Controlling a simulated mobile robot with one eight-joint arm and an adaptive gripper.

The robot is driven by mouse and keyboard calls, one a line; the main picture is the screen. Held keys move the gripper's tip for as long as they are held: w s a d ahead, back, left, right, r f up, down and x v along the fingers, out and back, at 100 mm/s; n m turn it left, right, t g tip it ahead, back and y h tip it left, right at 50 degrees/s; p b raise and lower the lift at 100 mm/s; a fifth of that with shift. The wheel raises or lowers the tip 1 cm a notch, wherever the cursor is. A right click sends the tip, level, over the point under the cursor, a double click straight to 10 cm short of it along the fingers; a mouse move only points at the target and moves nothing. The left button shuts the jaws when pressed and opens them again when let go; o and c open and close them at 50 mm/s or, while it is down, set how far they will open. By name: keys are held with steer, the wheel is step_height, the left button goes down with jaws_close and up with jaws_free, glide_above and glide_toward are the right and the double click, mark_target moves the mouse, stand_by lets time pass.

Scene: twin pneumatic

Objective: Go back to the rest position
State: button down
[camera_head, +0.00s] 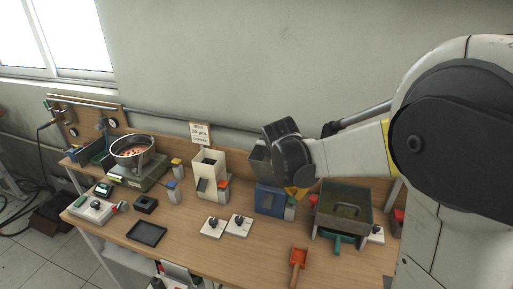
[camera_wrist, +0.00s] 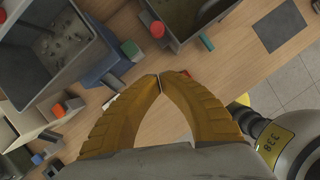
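My gripper (camera_wrist: 160,77) points down over the workbench, its two yellow fingers meeting at the tips in the wrist view. No object shows between them. In the head view my gripper (camera_head: 297,192) is at the right-centre, in front of the blue-fronted hopper (camera_head: 268,200) and left of the large dark bin (camera_head: 343,207). The arm reaches in from the right and hides part of the bench behind it. In the wrist view a small red patch shows just behind the fingertips; I cannot tell what it belongs to.
The wooden bench (camera_head: 185,240) carries a cream hopper (camera_head: 208,165), a metal bowl of reddish pieces (camera_head: 133,151), a black tray (camera_head: 146,233), two white switch plates, and an orange scoop (camera_head: 298,262) near the front edge. The bin's walls stand close to my gripper. Open air lies above the bench.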

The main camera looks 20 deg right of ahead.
steer(key=s+a+m+t+y+b, duration=0.2)
steer(key=s+a+m+b, duration=0.2)
steer(key=s+m, duration=0.5)
steer(key=s+a+f+m+t+y+b, duration=0.1)
steer(key=s+a+m+t+b, duration=0.2)
steer(key=s+m, duration=0.6)
steer(key=shift+a+f+m+y+b, duration=0.3)
steer(key=shift+a+m+b, duration=0.9)
steer(key=shift+m, duration=1.7)
steer(key=shift+r, duration=0.1)
